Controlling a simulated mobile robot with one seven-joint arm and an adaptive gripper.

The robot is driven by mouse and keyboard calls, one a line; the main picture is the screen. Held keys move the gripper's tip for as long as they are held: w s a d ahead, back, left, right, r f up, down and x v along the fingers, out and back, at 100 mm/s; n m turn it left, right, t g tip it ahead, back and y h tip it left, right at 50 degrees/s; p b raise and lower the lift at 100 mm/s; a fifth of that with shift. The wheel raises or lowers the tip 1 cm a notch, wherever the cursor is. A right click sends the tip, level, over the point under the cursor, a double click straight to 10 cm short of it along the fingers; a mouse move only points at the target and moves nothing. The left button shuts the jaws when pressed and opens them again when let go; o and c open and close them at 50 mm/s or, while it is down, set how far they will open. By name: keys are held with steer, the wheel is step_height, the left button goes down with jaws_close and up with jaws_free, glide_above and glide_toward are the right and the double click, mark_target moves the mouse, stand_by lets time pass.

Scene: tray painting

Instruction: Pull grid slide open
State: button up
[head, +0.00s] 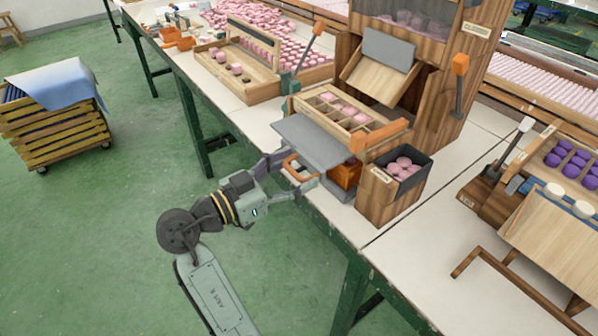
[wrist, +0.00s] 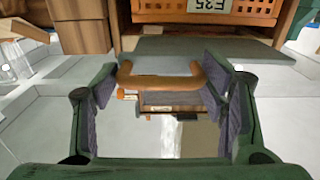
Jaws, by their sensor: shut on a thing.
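The grid slide is a flat grey plate (head: 312,143) under a wooden compartment grid (head: 338,109) that holds several pink pieces. The plate juts out over the bench's front edge. Its orange loop handle (head: 290,172) is at the plate's front. My gripper (head: 289,170) reaches in from the left and is shut on the handle. In the wrist view the handle (wrist: 158,82) lies between the two fingers of my gripper (wrist: 160,88), with the grey plate (wrist: 190,46) just beyond it. The exact finger contact is partly hidden.
A wooden bin (head: 392,190) with pink pieces in it stands right of the plate. A tall wooden machine (head: 440,95) rises behind. A wooden tray (head: 238,84) with pink pieces lies at the left on the bench.

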steer(key=shift+s+a, duration=0.1)
steer(key=shift+s, duration=0.05)
steer(key=o, duration=1.4)
steer(key=v, duration=1.1)
steer(key=shift+s+a, duration=0.2)
steer(key=shift+a, duration=0.1)
